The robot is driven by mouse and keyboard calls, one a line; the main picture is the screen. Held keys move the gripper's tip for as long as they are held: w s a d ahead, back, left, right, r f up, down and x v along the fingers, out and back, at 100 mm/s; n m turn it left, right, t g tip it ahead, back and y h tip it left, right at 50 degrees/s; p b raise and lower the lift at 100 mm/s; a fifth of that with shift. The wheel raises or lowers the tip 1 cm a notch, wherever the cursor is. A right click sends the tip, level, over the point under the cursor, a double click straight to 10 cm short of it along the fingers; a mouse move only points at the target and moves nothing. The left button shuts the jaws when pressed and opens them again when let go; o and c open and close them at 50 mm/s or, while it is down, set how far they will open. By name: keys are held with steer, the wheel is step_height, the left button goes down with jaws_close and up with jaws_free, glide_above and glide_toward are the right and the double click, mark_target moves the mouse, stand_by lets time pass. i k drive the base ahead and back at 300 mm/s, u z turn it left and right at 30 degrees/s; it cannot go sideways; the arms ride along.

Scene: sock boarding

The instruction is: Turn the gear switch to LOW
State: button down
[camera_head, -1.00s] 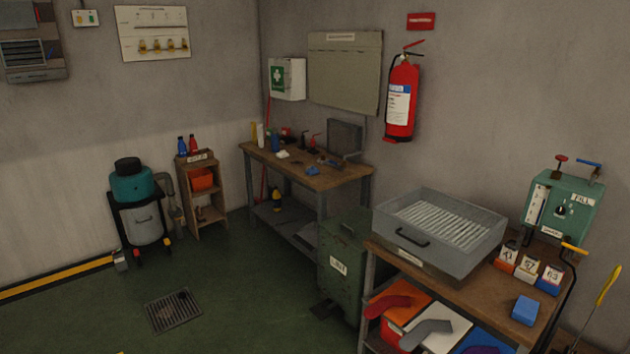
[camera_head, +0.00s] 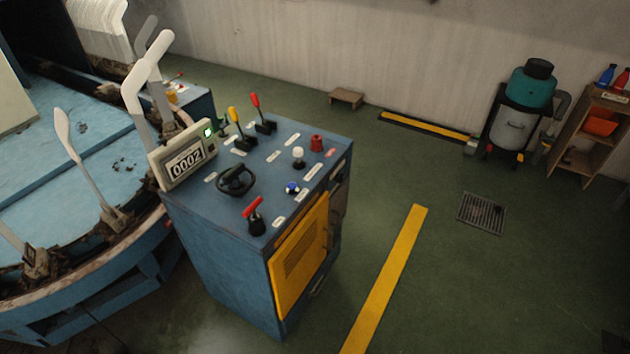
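A blue control console (camera_head: 225,255) stands left of centre, and its sloping top carries several controls. These include a red-handled switch (camera_head: 254,212) at the near edge, a small blue knob (camera_head: 292,188), a white ball knob (camera_head: 298,156), a red button (camera_head: 316,143), a black handwheel (camera_head: 235,179), a yellow-tipped lever (camera_head: 238,125) and a red-tipped lever (camera_head: 261,112). The white labels beside them are too small to read, so I cannot tell which control is the gear switch or where it is set. My gripper is not in view.
A blue round machine (camera_head: 60,190) with upright white sock forms fills the left. Green floor with a yellow stripe (camera_head: 385,280) and a drain grate (camera_head: 481,213) lies open to the right. A teal-topped vacuum (camera_head: 520,110) stands behind.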

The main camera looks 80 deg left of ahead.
mark_target(340, 177)
steer(key=u, duration=2.6)
steer(key=i, duration=1)
steer(key=u, duration=0.8)
